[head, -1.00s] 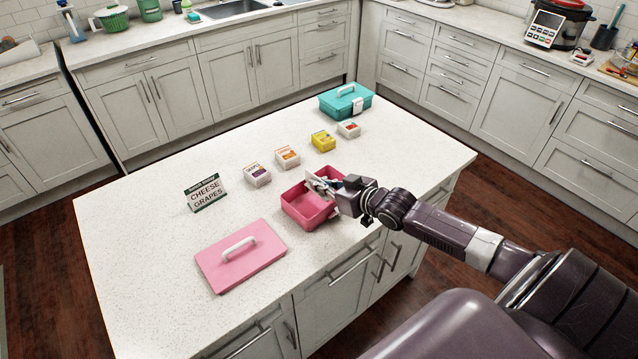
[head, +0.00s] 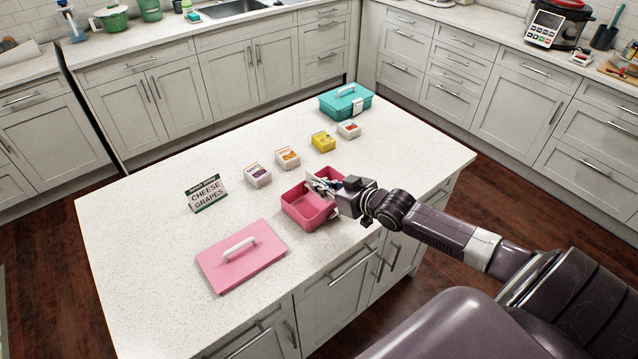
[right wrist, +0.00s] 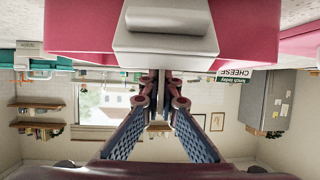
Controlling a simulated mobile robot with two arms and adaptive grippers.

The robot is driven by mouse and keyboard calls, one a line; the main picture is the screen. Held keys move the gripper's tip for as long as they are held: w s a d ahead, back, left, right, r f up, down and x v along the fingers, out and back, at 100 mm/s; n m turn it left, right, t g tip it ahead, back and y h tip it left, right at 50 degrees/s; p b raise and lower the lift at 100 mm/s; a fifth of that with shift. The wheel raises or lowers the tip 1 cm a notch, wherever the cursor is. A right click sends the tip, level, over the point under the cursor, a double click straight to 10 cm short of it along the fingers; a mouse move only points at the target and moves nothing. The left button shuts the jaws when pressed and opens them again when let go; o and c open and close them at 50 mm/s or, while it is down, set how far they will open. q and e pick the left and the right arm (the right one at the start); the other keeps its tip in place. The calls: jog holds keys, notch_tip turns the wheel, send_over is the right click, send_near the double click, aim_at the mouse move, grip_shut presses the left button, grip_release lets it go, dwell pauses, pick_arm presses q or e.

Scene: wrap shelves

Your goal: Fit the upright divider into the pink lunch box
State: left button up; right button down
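The pink lunch box (head: 298,213) stands open near the front edge of the island, and its front and pale latch (right wrist: 165,35) fill the top of the upside-down right wrist view. My right gripper (head: 322,186) reaches over the box's right end from the right. In the right wrist view its fingers (right wrist: 162,88) come close together on a thin pale piece seen edge-on, which looks like the divider (head: 312,180). The divider is mostly hidden by the fingers, and I cannot tell whether it touches the box floor. My left gripper is not in view.
The pink lid (head: 222,268) with a white handle lies left of the box. Behind stand several small food packs (head: 258,176), a CHEESE GRAPES sign (head: 206,194) and a closed teal lunch box (head: 334,106). The island's left part is clear.

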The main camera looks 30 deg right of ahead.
aim_at(325, 196)
jog(key=shift+f+b, duration=1.4)
jog(key=shift+f, duration=0.5)
jog(key=c, duration=2.1)
grip_release()
jog(key=shift+s, duration=0.1)
jog(key=shift+f, duration=0.1)
jog(key=shift+s+d, duration=0.1)
jog(key=shift+s, duration=0.45)
jog(key=v, duration=1.1)
jog(key=shift+w+r, duration=0.15)
jog(key=shift+r, duration=0.15)
